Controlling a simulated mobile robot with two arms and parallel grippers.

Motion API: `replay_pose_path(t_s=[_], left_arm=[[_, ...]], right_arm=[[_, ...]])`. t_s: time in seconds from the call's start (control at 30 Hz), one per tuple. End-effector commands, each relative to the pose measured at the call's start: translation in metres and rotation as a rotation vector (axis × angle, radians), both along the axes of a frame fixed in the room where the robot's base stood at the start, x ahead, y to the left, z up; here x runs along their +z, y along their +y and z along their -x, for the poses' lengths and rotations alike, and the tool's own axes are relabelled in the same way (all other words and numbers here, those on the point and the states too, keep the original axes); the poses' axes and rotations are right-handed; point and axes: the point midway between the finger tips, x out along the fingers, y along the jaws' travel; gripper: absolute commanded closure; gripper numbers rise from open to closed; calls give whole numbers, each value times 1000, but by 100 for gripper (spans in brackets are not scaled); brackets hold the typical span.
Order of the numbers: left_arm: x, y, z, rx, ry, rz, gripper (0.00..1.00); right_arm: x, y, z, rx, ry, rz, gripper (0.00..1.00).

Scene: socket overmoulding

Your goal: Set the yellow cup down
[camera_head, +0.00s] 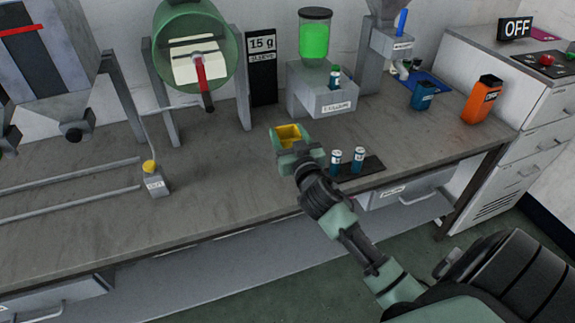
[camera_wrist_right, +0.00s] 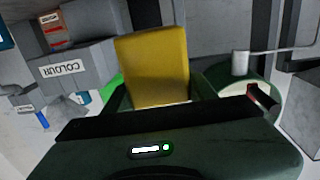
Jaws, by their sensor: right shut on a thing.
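The yellow cup (camera_head: 289,135) is between the fingers of my right gripper (camera_head: 290,138), over the middle of the grey bench (camera_head: 225,150). My right gripper is shut on it. In the right wrist view the yellow cup (camera_wrist_right: 154,66) fills the upper middle. I cannot tell whether the cup's bottom touches the bench. My left gripper is not in view.
Small blue-and-white vials (camera_head: 336,158) stand on a dark mat (camera_head: 362,170) right of my gripper. Behind are a grey dispenser with green liquid (camera_head: 314,42), a green drum (camera_head: 190,18) and a 15 g sign (camera_head: 262,60). An orange container (camera_head: 482,100) stands at right.

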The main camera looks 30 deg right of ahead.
Motion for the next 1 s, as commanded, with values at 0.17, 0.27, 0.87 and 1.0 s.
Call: replay_pose_path(t_s=[0.17,0.27,0.87,1.0], left_arm=[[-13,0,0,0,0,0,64],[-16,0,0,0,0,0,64],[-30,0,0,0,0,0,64],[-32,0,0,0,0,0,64]], right_arm=[[-46,0,0,-2,1,-3,83],[-58,0,0,0,-1,-3,83],[-100,0,0,1,-2,1,83],[-103,0,0,0,-1,-1,83]])
